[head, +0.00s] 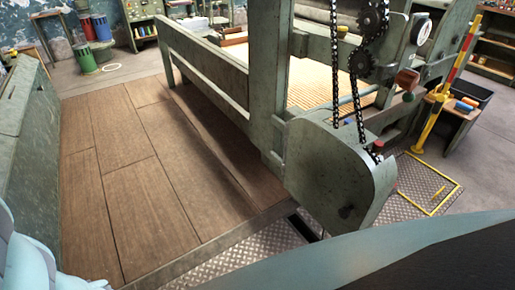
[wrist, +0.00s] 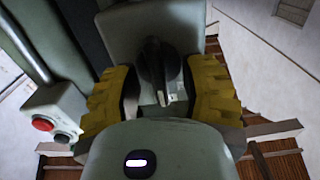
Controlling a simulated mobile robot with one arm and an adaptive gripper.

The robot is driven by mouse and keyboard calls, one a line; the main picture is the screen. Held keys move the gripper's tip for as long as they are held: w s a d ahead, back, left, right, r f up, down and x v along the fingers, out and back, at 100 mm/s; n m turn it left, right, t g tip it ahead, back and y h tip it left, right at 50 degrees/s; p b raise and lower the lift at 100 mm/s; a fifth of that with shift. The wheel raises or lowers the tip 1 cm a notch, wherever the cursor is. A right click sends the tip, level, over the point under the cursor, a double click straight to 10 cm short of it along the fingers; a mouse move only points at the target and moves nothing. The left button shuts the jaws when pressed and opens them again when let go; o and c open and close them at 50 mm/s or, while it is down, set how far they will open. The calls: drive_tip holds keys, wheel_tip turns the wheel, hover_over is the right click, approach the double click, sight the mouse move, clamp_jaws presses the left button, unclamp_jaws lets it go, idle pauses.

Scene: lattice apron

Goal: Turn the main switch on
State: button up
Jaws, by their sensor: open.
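The main switch, a black rotary knob (wrist: 153,62) on a grey-green box (wrist: 150,20), shows in the upper middle of the wrist view. Its handle runs roughly up and down in the picture, with a pale mark near its lower end. My gripper (wrist: 161,84) is open, with one yellow-padded finger on each side of the knob. Dark gaps show between the pads and the knob, so I see no clear contact. Part of the knob's lower end is close to my gripper's body. In the head view I make out neither the knob nor my gripper.
A small box with a red button (wrist: 43,123) and a dark button (wrist: 62,138) sits left of the left finger. The head view shows a large green loom frame (head: 270,90) with chains, a wooden platform (head: 130,170), and a yellow post (head: 443,95) at right.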

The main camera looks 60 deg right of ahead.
drive_tip(key=v, duration=1.1)
drive_tip(key=shift+d, duration=0.3)
